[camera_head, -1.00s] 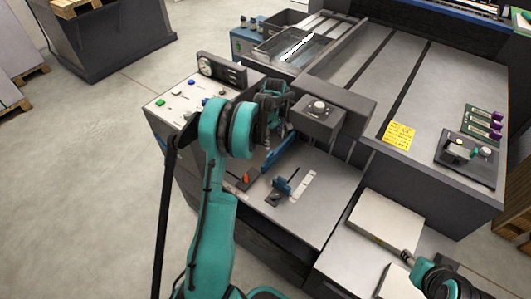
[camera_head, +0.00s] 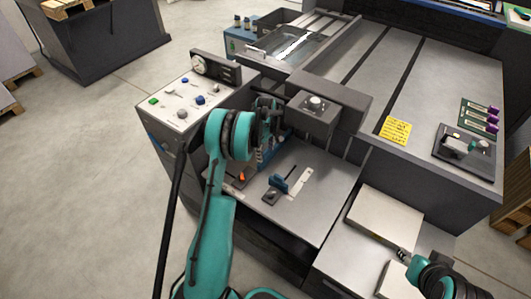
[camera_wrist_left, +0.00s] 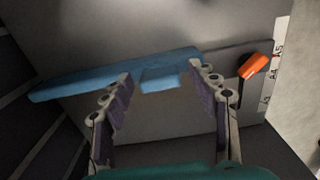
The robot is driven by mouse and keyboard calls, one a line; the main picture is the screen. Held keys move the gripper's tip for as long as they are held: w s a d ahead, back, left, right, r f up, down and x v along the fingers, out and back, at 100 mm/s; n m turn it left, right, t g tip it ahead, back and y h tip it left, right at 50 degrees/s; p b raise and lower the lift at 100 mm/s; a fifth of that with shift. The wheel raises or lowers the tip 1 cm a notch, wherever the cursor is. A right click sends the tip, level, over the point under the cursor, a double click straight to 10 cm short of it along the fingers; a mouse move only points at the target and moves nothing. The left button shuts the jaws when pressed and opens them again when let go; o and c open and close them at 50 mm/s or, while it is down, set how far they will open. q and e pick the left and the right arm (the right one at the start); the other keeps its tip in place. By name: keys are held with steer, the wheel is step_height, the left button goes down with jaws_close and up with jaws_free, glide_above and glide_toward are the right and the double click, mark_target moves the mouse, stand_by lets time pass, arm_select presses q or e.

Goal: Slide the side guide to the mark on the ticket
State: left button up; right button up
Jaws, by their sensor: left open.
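The side guide (camera_wrist_left: 110,82) is a long blue bar with a short tab, seen in the left wrist view. An orange lever (camera_wrist_left: 254,66) stands to its right, by a scale marked A3, A4, A5 (camera_wrist_left: 276,62). In the head view the guide is mostly hidden by my left arm; the orange lever (camera_head: 242,177) shows. My left gripper (camera_head: 266,142) is open, its fingertips (camera_wrist_left: 162,76) on either side of the blue tab; contact cannot be told. The yellow ticket (camera_head: 396,130) lies on the machine top, its writing too small to read. My right gripper (camera_head: 405,259) shows partly at the lower right.
A dark block with a knob (camera_head: 314,115) overhangs close to my left gripper. A button panel (camera_head: 180,100) is to the left.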

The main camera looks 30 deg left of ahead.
arm_select(q)
jaws_close()
steer(key=shift+w+a, duration=0.2)
steer(key=shift+a, duration=2)
jaws_free()
steer(key=shift+r, duration=0.1)
step_height(320, 180, up, 12)
